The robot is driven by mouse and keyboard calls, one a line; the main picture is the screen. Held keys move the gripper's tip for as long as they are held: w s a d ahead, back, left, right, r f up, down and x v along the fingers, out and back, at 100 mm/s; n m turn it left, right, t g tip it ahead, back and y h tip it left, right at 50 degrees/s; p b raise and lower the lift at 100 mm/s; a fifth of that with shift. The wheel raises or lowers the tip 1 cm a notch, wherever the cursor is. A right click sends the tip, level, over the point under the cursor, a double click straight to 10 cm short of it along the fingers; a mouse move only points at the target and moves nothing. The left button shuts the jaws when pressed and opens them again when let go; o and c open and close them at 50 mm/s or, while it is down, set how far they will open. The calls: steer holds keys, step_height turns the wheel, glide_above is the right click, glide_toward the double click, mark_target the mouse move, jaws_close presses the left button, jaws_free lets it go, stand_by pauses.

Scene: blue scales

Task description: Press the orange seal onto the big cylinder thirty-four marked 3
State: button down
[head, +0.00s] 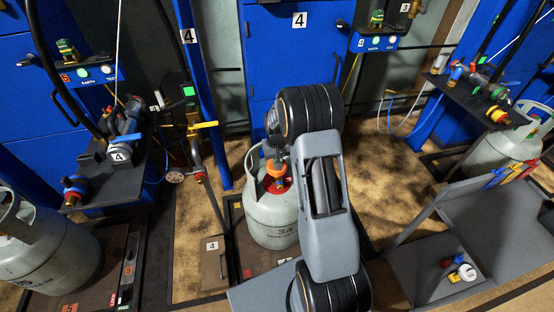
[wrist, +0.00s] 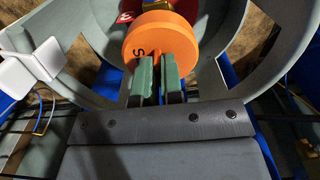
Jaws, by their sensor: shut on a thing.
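The big grey cylinder (head: 270,222) marked 34 stands upright on a platform, partly hidden behind my arm. The orange seal (head: 275,169) is at the cylinder's top, inside its collar. In the wrist view, the round orange seal (wrist: 160,38) is between the green fingers of my gripper (wrist: 159,72), which is shut on it. A brass and red valve part (wrist: 157,4) shows just beyond the seal, with a red round tag (wrist: 126,17) beside it. I cannot tell whether the seal touches the valve. The grey collar (wrist: 222,80) curves around both sides of the gripper.
Another grey cylinder (head: 45,250) stands at the left and one (head: 515,135) at the right. A grey tray (head: 425,270) with small caps lies at the lower right. Blue cabinets stand behind.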

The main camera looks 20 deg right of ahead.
steer(key=shift+f, duration=0.3)
steer(key=c, duration=1.2)
jaws_free()
